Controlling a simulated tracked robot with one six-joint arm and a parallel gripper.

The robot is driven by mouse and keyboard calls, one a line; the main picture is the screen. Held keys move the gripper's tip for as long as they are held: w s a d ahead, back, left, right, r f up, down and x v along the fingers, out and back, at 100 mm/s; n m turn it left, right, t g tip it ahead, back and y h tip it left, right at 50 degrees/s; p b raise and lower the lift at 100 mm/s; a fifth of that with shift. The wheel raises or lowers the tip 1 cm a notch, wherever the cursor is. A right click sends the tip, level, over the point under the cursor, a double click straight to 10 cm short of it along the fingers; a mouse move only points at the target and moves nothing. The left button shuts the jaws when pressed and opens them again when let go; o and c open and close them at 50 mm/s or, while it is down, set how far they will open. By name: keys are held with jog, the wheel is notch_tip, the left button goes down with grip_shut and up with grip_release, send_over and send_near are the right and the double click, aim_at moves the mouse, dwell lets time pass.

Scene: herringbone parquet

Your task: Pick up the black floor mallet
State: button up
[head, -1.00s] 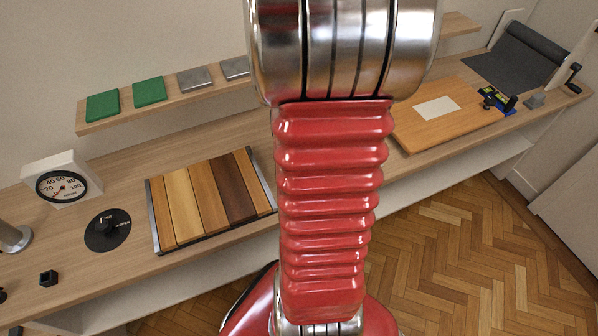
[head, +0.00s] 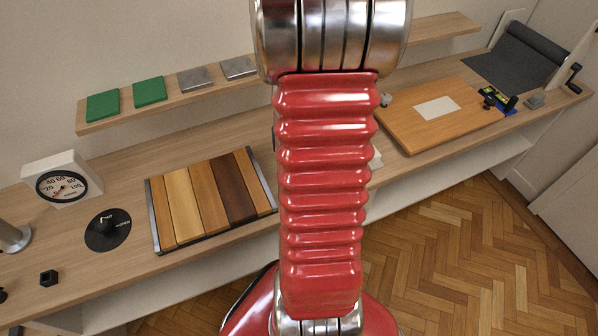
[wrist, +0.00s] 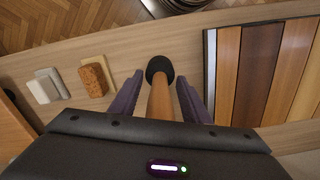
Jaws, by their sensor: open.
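The black floor mallet shows in the wrist view, with its round black head (wrist: 159,68) and wooden handle (wrist: 160,100) on the pale wooden bench. My gripper (wrist: 159,80) is open, its two purple fingers standing on either side of the mallet. The handle runs back between the fingers toward the palm, where its near end is hidden. Gaps show between the handle and both fingers. I cannot tell how high the fingers are above the bench. In the head view my red arm hides the mallet and the gripper.
The board of wood samples (wrist: 260,75) lies close right of the mallet. A brown cork-like block (wrist: 95,78) and pale blocks (wrist: 48,86) lie to its left. In the head view, a dial gauge (head: 62,186), a black disc (head: 108,230) and an orange-brown board (head: 440,112) occupy the bench.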

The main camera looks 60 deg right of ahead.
jog(key=shift+c, duration=0.5)
grip_shut()
jog(key=shift+r, duration=0.15)
notch_tip(320, 180, up, 10)
jog(key=shift+f, duration=0.1)
dwell(0.5)
dwell(0.3)
jog(key=c, duration=0.5)
grip_release()
grip_shut()
